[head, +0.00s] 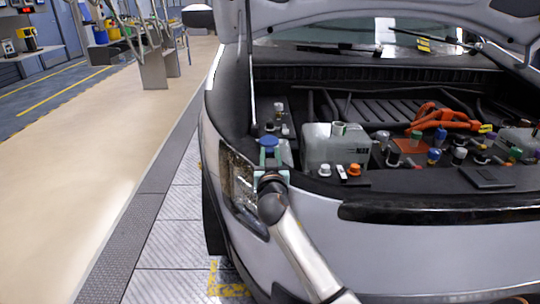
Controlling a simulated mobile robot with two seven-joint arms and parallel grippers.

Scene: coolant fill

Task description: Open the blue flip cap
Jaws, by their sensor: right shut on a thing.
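The blue flip cap (268,143) shows at the front left corner of the engine bay, above a pale filler neck or reservoir (285,152). My right gripper (268,158) reaches up from the bottom of the head view, over the front edge of the car by the headlight. Its fingers are shut on the blue flip cap, and they partly hide it and what lies below it. The cap is small here, and I cannot tell whether its lid is raised. My left gripper is not in view.
A large translucent tank (318,150) stands just right of the cap. Small white and orange caps (354,170) sit in front of it. Orange cables (440,118) lie farther right. The raised hood (390,14) hangs above. The floor left of the car (110,140) is clear.

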